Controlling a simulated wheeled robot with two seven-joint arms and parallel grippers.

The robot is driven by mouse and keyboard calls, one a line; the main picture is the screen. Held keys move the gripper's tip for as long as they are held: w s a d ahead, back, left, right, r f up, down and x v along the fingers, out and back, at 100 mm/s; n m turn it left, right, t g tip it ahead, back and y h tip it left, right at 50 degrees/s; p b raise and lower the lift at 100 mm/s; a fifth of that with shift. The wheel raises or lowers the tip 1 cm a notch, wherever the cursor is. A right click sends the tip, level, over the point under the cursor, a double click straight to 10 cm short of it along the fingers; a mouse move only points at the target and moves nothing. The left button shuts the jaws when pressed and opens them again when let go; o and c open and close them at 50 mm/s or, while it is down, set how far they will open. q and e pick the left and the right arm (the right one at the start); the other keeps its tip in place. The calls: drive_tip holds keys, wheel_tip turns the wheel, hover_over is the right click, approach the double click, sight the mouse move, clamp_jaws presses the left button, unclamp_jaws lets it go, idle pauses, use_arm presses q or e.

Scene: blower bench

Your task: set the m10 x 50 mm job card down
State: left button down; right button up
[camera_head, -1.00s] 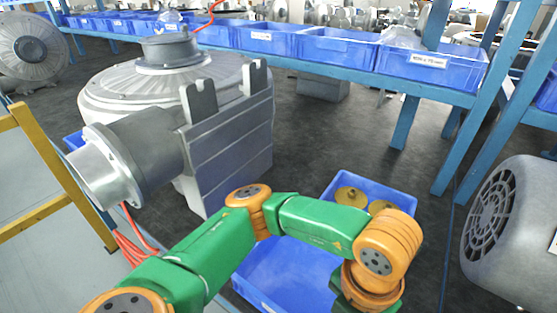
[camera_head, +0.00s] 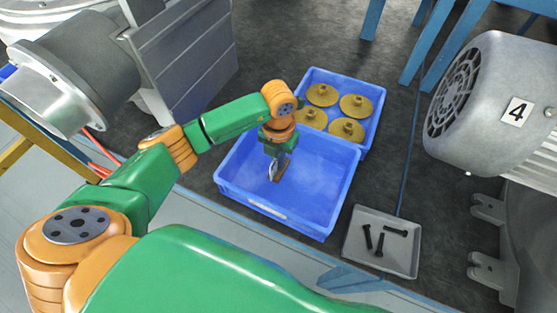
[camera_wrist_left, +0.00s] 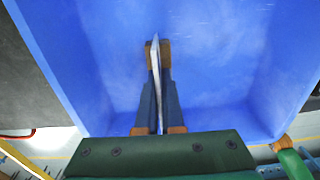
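My left gripper (camera_head: 278,172) points down over the near blue bin (camera_head: 226,178). It is shut on the job card (camera_head: 271,170), a thin pale card. In the left wrist view the card (camera_wrist_left: 155,85) stands edge-on between the two fingers (camera_wrist_left: 158,58), with the bin's blue floor behind it. The card's print cannot be read. Whether its lower edge touches the bin floor cannot be told. My right gripper is not in view.
The near bin looks otherwise empty. Behind it a second blue bin (camera_head: 372,85) holds several brass flanged parts (camera_head: 347,128). A grey tray (camera_head: 398,258) with several dark bolts (camera_head: 380,240) stands right. A motor marked 4 (camera_head: 480,100) stands further right; a blower housing (camera_head: 75,75) is left.

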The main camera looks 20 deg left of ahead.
use_arm(q)
drive_tip(key=shift+f, duration=0.85)
drive_tip(key=c, duration=1.1)
unclamp_jaws()
drive_tip(key=shift+o, duration=0.2)
drive_tip(key=shift+r, duration=0.15)
drive_tip(key=shift+r, duration=0.25)
wheel_tip(320, 180, up, 12)
drive_tip(key=shift+f+b, duration=0.15)
drive_tip(key=shift+b, duration=0.6)
